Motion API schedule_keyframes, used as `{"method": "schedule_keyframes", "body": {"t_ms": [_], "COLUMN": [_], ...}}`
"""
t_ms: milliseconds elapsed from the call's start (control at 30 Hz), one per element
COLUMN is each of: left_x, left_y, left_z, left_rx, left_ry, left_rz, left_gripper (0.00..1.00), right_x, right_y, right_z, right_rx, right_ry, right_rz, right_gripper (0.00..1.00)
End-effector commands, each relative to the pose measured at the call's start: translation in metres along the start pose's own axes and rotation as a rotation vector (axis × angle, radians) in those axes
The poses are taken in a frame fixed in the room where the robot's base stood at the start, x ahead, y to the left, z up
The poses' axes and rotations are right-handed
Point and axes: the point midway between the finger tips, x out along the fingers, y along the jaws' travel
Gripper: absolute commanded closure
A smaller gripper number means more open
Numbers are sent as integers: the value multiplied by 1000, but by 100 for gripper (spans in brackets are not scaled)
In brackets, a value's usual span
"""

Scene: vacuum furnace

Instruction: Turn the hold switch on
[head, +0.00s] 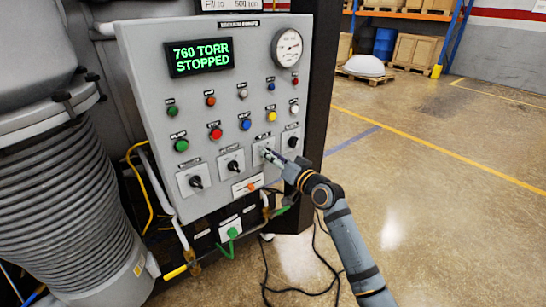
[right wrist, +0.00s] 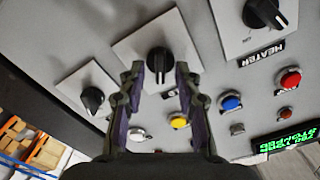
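The grey control panel (head: 140,50) carries a row of black rotary switches on pale square plates. My right gripper (head: 266,153) is at the third switch from the left and partly hides it. In the right wrist view this switch (right wrist: 158,60) shows between and just beyond the tips of my open right gripper (right wrist: 160,85); contact cannot be told. The rightmost switch (head: 293,142) is beside it, also in the wrist view (right wrist: 92,99). The switch labelled HEATER (right wrist: 265,12) is on the other side. I cannot read which label says hold. My left gripper is not in view.
The display (head: 201,57) reads 760 TORR STOPPED. A round gauge (head: 288,47) and several coloured buttons, including a yellow one (head: 272,116), sit above the switches. A ribbed hose (head: 60,190) stands at left. Cables (head: 300,290) lie on the floor; open floor (head: 450,220) is at right.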

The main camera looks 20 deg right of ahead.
Motion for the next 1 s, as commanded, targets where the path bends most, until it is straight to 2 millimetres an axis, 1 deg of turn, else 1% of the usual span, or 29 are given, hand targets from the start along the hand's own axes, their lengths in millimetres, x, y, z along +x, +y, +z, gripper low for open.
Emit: {"method": "schedule_keyframes", "body": {"t_ms": [100, 167, 267, 400, 500, 567, 700, 1000], "left_x": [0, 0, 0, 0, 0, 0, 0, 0], "left_y": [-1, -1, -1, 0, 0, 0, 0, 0], "left_z": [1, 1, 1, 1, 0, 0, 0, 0], "left_rx": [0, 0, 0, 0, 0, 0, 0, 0], "left_ry": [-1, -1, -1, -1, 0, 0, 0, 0], "left_rz": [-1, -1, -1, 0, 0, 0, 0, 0], "left_gripper": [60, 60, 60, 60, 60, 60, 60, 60], "right_x": [-1, -6, -22, -51, -65, -70, -75, -75], "right_y": [0, 1, 1, 1, 2, 1, 0, 0], "right_z": [0, 0, 1, 1, 1, 1, 0, 0], "right_rx": [-1, -2, -6, -8, -7, -5, -1, 0], "right_ry": [0, 0, -2, -4, -3, -2, 0, 0], "right_rz": [0, 1, 2, 2, 4, 2, -1, 0], "right_gripper": [67, 67, 67, 67, 67, 67, 67, 67]}}
